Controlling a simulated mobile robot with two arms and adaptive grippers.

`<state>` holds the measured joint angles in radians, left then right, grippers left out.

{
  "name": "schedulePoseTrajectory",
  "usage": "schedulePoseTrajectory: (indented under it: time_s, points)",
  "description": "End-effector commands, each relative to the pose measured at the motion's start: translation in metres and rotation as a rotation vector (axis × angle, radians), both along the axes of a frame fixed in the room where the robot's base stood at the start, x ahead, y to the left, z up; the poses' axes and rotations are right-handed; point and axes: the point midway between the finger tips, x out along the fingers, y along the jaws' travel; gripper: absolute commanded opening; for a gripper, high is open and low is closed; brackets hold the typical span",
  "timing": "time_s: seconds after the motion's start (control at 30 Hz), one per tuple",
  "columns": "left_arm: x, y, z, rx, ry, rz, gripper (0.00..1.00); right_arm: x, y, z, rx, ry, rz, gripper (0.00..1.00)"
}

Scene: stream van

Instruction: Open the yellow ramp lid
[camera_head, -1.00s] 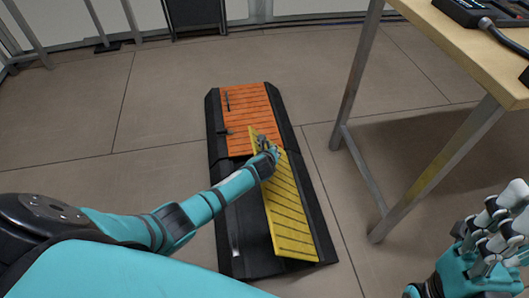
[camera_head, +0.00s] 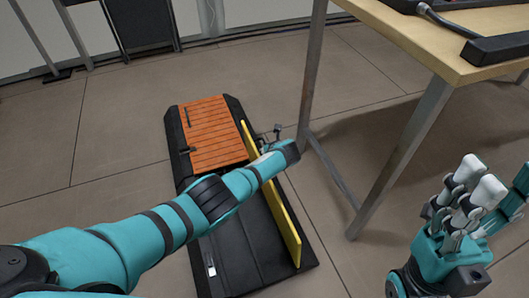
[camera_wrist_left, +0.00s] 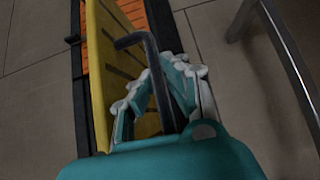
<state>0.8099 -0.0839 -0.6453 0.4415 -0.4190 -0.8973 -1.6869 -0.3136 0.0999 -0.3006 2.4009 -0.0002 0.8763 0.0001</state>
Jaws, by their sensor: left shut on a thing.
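The yellow ramp lid (camera_head: 272,196) stands nearly upright on its edge along the right side of the black ramp case (camera_head: 245,238). It is the yellow slotted panel at the left in the left wrist view (camera_wrist_left: 102,75). My left gripper (camera_head: 277,136) is at the lid's far end, on its right side, partly hidden by my forearm. In the wrist view its fingers (camera_wrist_left: 150,92) are shut around a dark bent handle (camera_wrist_left: 152,60) beside the panel. My right gripper (camera_head: 465,195) is empty and open, raised at the right with its fingers pointing up.
An orange slatted lid (camera_head: 208,133) lies flat over the far half of the case. A wooden table (camera_head: 470,45) with a metal leg (camera_head: 405,155) stands close on the right, with dark equipment on top. The tiled floor (camera_head: 100,160) is clear on the left.

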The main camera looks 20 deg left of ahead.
Motion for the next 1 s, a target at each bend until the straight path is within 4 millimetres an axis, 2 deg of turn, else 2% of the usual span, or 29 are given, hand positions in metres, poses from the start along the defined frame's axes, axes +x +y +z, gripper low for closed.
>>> schedulePoseTrajectory:
  time_s: [0.43, 0.47, 0.53, 1.0]
  points:
    - [0.0002, -0.0017, -0.0005, -0.005, 0.000, 0.002, 0.00, -0.0016, -0.0009, 0.0048, 0.004, -0.017, -0.002, 0.40]
    - [0.0002, -0.0017, -0.0005, -0.005, 0.000, 0.002, 0.14, -0.0016, -0.0010, 0.0046, 0.005, -0.015, -0.002, 0.40]
    - [0.0002, -0.0016, -0.0006, -0.005, 0.000, 0.002, 0.22, -0.0016, -0.0009, 0.0044, 0.004, -0.014, -0.002, 0.40]
    - [-0.0029, -0.0048, 0.0045, -0.003, -0.002, -0.001, 0.22, -0.0001, -0.0010, 0.0023, 0.005, -0.009, -0.004, 0.40]
